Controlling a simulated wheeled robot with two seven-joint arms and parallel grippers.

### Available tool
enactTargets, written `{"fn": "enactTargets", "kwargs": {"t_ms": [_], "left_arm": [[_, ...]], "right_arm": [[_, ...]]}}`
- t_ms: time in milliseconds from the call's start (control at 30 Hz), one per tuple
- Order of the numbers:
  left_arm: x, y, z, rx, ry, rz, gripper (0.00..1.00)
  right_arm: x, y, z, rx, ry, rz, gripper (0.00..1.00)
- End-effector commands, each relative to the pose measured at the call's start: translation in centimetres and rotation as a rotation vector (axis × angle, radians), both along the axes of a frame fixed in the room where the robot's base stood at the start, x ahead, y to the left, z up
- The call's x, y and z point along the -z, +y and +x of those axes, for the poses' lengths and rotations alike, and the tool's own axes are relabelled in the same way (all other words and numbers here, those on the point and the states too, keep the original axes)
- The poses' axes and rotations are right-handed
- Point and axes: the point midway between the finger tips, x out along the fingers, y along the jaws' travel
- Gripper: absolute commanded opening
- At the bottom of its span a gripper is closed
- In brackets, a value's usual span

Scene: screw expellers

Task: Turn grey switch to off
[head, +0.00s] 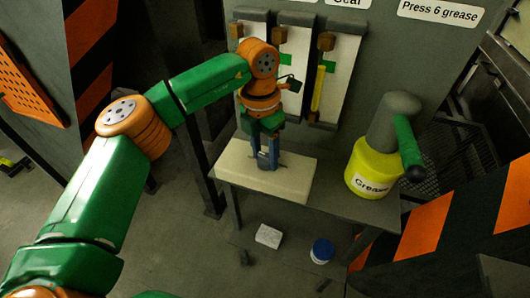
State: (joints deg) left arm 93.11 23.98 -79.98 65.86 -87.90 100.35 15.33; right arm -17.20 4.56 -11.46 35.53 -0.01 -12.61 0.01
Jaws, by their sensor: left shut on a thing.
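A cream block-shaped box (292,182) sits on the dark metal table below the wall panel. My left gripper (268,164) reaches down onto the middle of the box's top. Its fingers are shut on a small part there, which I take to be the grey switch. The fingers hide most of this part, so its position cannot be read. No on or off marking is legible on the box. My right gripper is not in view.
A yellow grease container (369,170) with a grey top and green handle stands right of the box. White panels with sliders (319,85) are behind. A white block (269,236) and a blue-lidded jar (322,250) are on the lower shelf. Striped barriers (465,215) flank the table.

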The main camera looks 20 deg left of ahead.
Motion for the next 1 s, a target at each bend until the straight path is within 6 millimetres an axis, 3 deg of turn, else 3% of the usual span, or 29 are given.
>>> {"fn": "enactTargets", "kwargs": {"t_ms": [267,300,633,900,1000], "left_arm": [[-0.1,0.0,0.1,-0.003,-0.004,-0.001,0.0],[-0.1,0.0,0.1,-0.003,-0.004,-0.001,0.59],[-0.3,0.0,0.1,-0.002,-0.003,0.0,0.61],[-5.8,0.4,0.3,-0.004,-0.004,-0.002,0.61],[-6.9,0.5,0.4,-0.002,-0.003,-0.002,0.61]], "right_arm": [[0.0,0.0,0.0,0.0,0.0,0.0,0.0],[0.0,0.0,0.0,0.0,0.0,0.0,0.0],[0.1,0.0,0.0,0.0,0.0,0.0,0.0],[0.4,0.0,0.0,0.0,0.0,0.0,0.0],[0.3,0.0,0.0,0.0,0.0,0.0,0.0]]}}
